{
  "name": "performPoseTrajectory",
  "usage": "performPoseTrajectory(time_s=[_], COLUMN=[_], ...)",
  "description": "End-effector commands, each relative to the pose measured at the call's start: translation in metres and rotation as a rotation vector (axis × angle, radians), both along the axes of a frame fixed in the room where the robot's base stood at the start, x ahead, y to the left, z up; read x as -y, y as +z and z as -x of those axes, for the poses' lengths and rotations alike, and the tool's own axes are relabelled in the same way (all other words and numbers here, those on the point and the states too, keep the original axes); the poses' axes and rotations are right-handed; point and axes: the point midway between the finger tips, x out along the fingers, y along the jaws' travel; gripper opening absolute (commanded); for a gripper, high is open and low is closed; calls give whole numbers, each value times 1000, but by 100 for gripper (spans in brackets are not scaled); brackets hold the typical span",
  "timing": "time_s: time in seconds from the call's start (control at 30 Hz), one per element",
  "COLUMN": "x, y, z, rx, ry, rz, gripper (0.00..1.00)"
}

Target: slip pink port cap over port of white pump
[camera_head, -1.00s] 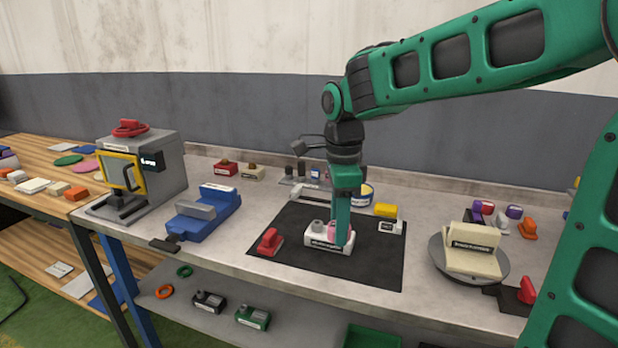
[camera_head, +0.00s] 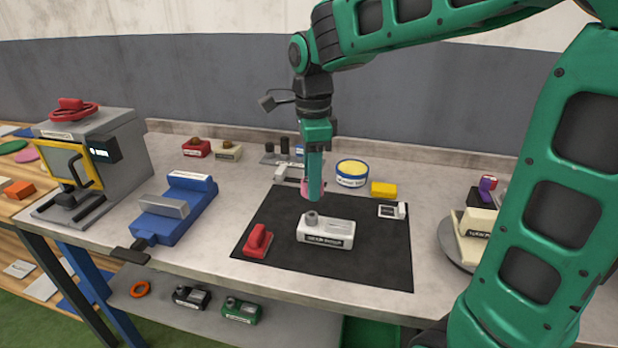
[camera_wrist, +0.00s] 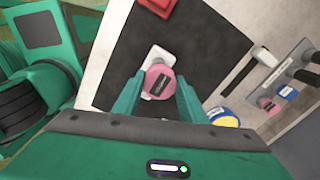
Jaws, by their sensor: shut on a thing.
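My gripper (camera_head: 314,198) is shut on the pink port cap (camera_head: 304,188) and holds it in the air, above and slightly behind the white pump (camera_head: 326,235). The pump lies on the black mat with a dark label on its front. A grey raised port (camera_head: 311,217) shows at its left end. In the wrist view the pink cap (camera_wrist: 159,82) sits between my two fingers, its dark label facing the camera. The cap hides part of the white pump (camera_wrist: 156,55) there, and the port is not clearly visible.
A red part (camera_head: 257,240) and a small white part (camera_head: 392,211) lie on the black mat (camera_head: 372,264). A yellow block (camera_head: 383,189) and yellow-topped tin (camera_head: 352,173) stand behind. A blue fixture (camera_head: 173,209) is left; a turntable (camera_head: 460,253) is right, partly hidden by my arm.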

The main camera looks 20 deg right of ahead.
Motion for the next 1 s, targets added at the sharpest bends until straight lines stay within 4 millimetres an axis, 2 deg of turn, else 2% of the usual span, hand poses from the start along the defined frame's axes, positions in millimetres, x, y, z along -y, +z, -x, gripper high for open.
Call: performPoseTrajectory(time_s=[0.27, 1.0], x=[-2, -1], y=[-9, -54], z=[0, 0], rx=[0, -1], ry=[-1, -2], rz=[1, 1], gripper=[17, 17])
